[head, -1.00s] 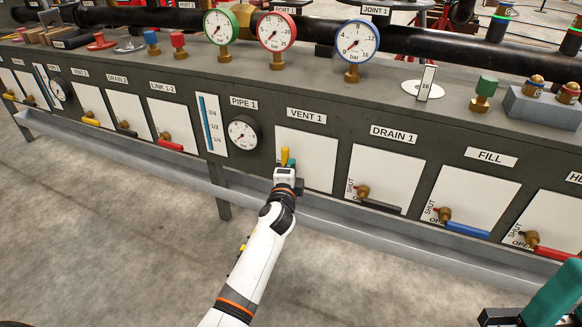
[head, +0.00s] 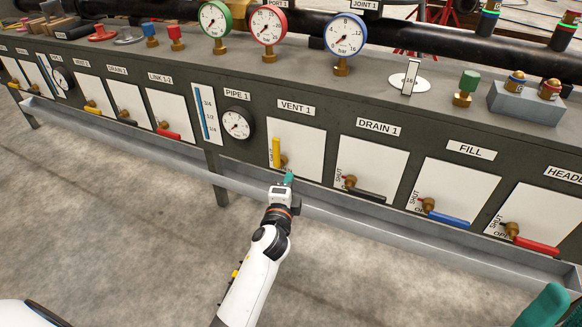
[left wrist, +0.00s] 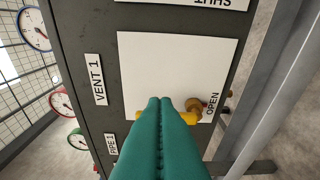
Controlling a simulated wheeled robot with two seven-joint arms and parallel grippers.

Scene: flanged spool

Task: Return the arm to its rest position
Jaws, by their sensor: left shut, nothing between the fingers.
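My left gripper (head: 289,178) is in front of the VENT 1 panel (head: 307,149), just below and to the right of the yellow lever (head: 276,152). Its teal fingers are together with nothing between them. The yellow lever stands upright on its brass valve. In the left wrist view the closed fingers (left wrist: 160,135) cover much of the yellow lever (left wrist: 150,118); the brass valve (left wrist: 195,107) and an OPEN label show beside it. I cannot tell the exact gap between fingers and lever. A teal part of my right gripper (head: 546,305) shows at the lower right corner, mostly cut off.
A grey ledge (head: 330,215) runs along the foot of the dark console. The DRAIN 1 (head: 370,196), FILL (head: 450,218) and red (head: 535,245) levers lie to the right. Gauges and a black pipe stand above. Bare floor (head: 130,220) lies in front.

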